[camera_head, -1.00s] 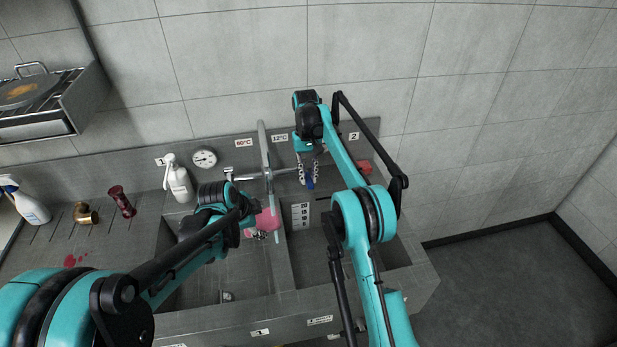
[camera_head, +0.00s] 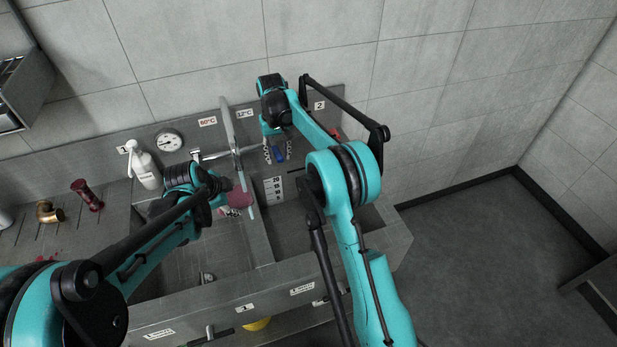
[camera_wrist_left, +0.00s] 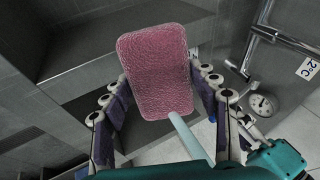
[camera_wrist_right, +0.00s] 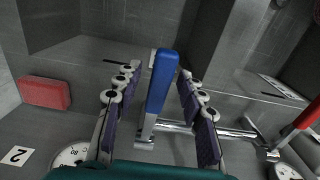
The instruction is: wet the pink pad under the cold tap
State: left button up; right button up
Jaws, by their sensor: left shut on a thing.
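The pink pad (camera_head: 240,198) is held over the left basin, below the grey tap spout (camera_head: 230,135). It fills the middle of the left wrist view (camera_wrist_left: 157,65), its face textured. My left gripper (camera_head: 222,203) is shut on it, fingers along both sides. A pale water stream (camera_head: 251,186) runs down at the pad; in the left wrist view the stream (camera_wrist_left: 188,135) meets the pad's lower edge. My right gripper (camera_head: 278,152) is at the blue tap lever (camera_head: 278,155). In the right wrist view its fingers stand apart on either side of the lever (camera_wrist_right: 160,85), with gaps visible.
A white pump bottle (camera_head: 147,168) and a round dial (camera_head: 168,141) stand left of the tap. A red block (camera_wrist_right: 43,92) lies on the ledge right of the tap. A brass fitting (camera_head: 48,212) and dark red part (camera_head: 88,195) lie on the left drainboard.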

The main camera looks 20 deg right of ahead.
jog(key=s+r+t, duration=0.1)
jog(key=s+r, duration=0.1)
jog(key=r, duration=0.6)
jog(key=s+r, duration=0.3)
jog(key=r, duration=0.6)
jog(key=s+d+f+t, duration=0.1)
jog(key=s+t, duration=0.3)
jog(key=s, duration=1.8)
jog(key=shift+s+d, duration=0.25)
jog(key=shift+d, duration=0.05)
jog(key=shift+f, duration=0.1)
